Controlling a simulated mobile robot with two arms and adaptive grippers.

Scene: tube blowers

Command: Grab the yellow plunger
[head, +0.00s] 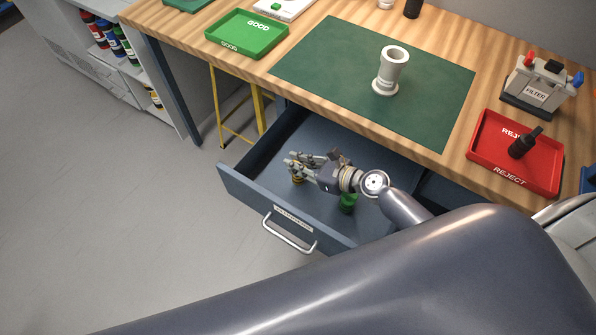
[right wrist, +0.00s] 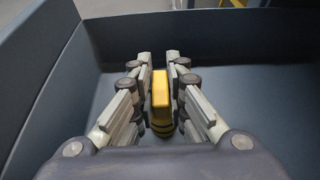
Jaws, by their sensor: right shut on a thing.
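The yellow plunger (right wrist: 161,88) stands in the open drawer, between the fingers of my right gripper (right wrist: 163,75) in the right wrist view. It has dark bands near its lower end. In the head view only a small yellow part of the plunger (head: 297,180) shows below the fingers. My right gripper (head: 292,164) is low inside the drawer (head: 240,183), shut on the plunger. My left gripper is not in view.
A green plunger-like piece (head: 348,203) stands in the drawer beside my right wrist. On the table are a green GOOD tray (head: 246,36), a red REJECT tray (head: 485,165) holding a black item, a white flanged tube (head: 392,70) on a green mat, and a FILTER holder (head: 536,90).

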